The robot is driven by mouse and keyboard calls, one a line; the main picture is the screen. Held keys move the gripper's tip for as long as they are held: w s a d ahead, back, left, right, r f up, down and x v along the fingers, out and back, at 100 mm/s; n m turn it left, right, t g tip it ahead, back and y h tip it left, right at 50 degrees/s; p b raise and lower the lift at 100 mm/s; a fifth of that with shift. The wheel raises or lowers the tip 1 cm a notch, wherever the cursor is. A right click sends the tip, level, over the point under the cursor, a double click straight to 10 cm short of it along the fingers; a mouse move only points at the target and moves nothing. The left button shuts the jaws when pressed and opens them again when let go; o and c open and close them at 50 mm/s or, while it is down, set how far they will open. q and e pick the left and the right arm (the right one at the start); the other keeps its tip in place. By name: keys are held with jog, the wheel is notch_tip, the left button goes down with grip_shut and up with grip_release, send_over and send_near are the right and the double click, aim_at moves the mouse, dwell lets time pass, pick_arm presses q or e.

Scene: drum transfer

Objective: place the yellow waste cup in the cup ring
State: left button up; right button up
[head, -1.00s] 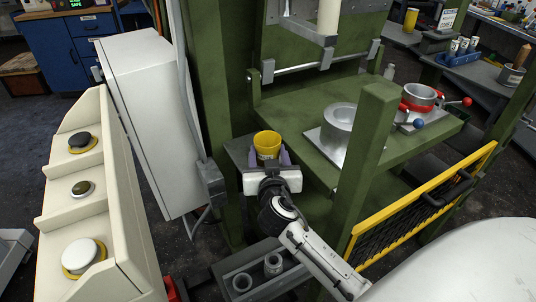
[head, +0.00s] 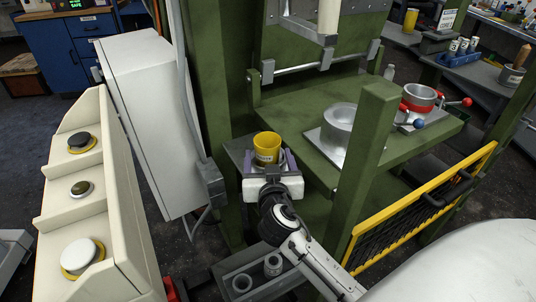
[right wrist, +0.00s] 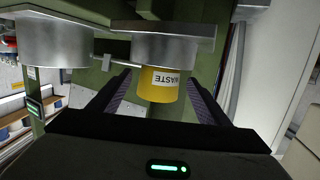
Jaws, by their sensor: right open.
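The yellow waste cup (head: 267,142) stands upright at the small grey shelf beside the green press. In the right wrist view the cup (right wrist: 158,85) shows its WASTE label, and that picture is upside down. There the cup sticks out of a silver ring (right wrist: 165,50), its lower part hidden inside. My right gripper (head: 270,162) is open just in front of the cup. Its dark fingers (right wrist: 158,92) lie to either side of the cup with gaps, not gripping it. My left gripper is not in view.
A large silver cylinder (head: 341,122) sits on the green table (head: 300,110) to the right. A green post (head: 366,180) and yellow guard (head: 420,205) stand right of my arm. A white cabinet (head: 150,120) stands left. A grey tray (head: 262,285) with small rings lies below.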

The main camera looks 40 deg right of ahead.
jog(key=v, duration=0.5)
jog(key=shift+s+a+b, duration=0.1)
jog(key=shift+s+b, duration=0.05)
jog(key=shift+b, duration=0.2)
